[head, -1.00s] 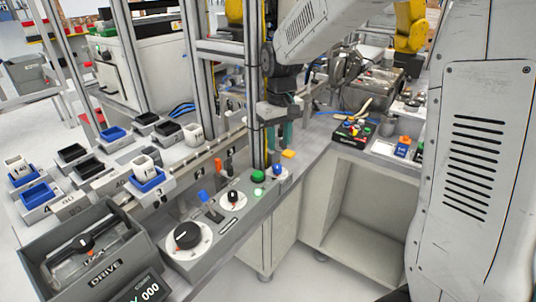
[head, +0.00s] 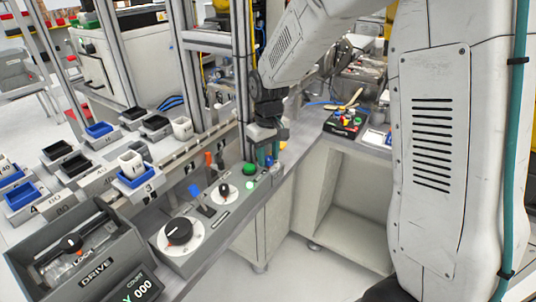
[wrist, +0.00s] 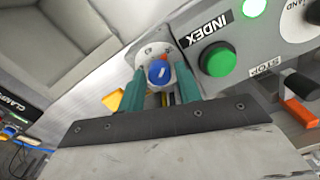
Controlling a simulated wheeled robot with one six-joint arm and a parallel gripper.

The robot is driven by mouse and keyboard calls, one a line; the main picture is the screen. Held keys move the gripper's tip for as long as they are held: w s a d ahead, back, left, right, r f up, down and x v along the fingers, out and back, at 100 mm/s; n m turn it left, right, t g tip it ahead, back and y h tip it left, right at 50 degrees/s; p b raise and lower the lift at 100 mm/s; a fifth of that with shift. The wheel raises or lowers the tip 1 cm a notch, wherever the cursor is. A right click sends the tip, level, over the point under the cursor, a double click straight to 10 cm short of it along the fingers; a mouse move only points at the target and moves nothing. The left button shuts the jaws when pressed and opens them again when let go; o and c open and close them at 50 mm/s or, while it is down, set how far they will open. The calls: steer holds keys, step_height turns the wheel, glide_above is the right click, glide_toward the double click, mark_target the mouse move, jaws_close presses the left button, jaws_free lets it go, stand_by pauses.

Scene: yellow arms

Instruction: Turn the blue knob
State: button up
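In the head view the blue knob (head: 269,161) is mostly hidden by my gripper (head: 268,153) at the panel's far end. In the wrist view my gripper (wrist: 160,80) has its two teal fingers on either side of the knob. The fingers are apart, with a narrow gap seeming to show beside the knob; contact is unclear.
A green button (wrist: 217,60) labelled INDEX is close beside the knob. An orange-handled switch (wrist: 302,88) is farther right. A black dial (head: 179,231) and a blue-tipped lever (head: 196,191) are on the panel's near part. A yellow piece (wrist: 114,100) lies by the left finger.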

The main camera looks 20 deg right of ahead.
mark_target(269, 157)
steer(key=c, duration=0.7)
steer(key=shift+m, duration=0.7)
steer(key=o, duration=0.7)
steer(key=shift+r, duration=0.15)
step_height(269, 157, up, 8)
steer(key=shift+f, duration=0.2)
